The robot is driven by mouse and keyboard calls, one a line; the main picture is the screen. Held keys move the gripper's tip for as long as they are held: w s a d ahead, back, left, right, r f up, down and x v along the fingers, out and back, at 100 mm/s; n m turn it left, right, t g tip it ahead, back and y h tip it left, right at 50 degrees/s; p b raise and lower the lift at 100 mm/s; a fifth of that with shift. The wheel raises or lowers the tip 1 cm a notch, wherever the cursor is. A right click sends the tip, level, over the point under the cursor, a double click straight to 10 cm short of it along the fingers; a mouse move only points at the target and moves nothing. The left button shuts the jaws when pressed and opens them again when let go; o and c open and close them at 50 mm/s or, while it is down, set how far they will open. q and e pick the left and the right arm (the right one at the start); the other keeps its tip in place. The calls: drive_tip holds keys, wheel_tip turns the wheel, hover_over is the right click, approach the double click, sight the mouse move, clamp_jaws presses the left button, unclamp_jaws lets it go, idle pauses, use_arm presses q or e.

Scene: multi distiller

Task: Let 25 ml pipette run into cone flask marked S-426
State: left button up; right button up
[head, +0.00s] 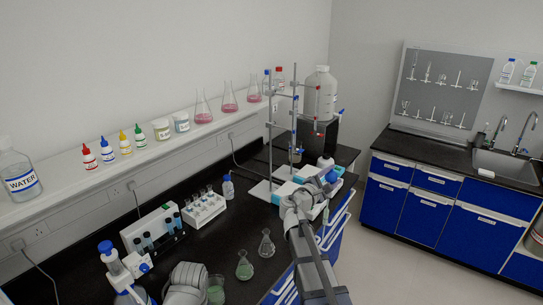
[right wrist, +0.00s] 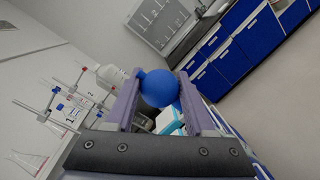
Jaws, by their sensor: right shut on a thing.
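My right gripper (head: 326,181) is over the bench near its front edge, by the white and blue equipment. In the right wrist view (right wrist: 158,92) its fingers are shut on a round blue bulb (right wrist: 159,88), which looks like a pipette filler. Any pipette below the bulb is hidden. Two small cone flasks stand on the black bench: a nearer one (head: 244,267) with greenish contents and a farther one (head: 266,244). I cannot read a mark S-426 on either. Part of my left arm shows at the bottom, but its gripper does not.
A beaker (head: 216,291) stands at the bench front. A tube rack (head: 204,211), a small blue-capped bottle (head: 228,187) and a clamp stand (head: 270,130) stand behind. Flasks with pink liquid (head: 203,112) and a water bottle (head: 20,180) are on the shelf. Open floor lies right.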

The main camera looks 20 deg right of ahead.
wheel_tip(320, 180, down, 2)
drive_tip(key=shift+f+b, duration=0.2)
drive_tip(key=shift+b, duration=0.65)
drive_tip(key=w+a+r+n+t+y+p, duration=0.3)
drive_tip(key=w+a+r+p, duration=0.1)
drive_tip(key=a, duration=0.6)
drive_tip(key=w+a+r+n+t+y+p, duration=0.3)
drive_tip(key=a+r+p, duration=0.4)
drive_tip(key=a, duration=0.3)
drive_tip(key=shift+w+a+r+n+t+y, duration=0.2)
drive_tip(key=shift+w+n+t+y, duration=0.25)
drive_tip(key=shift+w+y, duration=0.5)
drive_tip(key=shift+w+d, duration=0.1)
drive_tip(key=shift+w, duration=0.05)
drive_tip(key=shift+f+b, duration=2.15)
drive_tip(key=shift+f, duration=0.2)
drive_tip(key=shift+o, duration=1.3)
clamp_jaws()
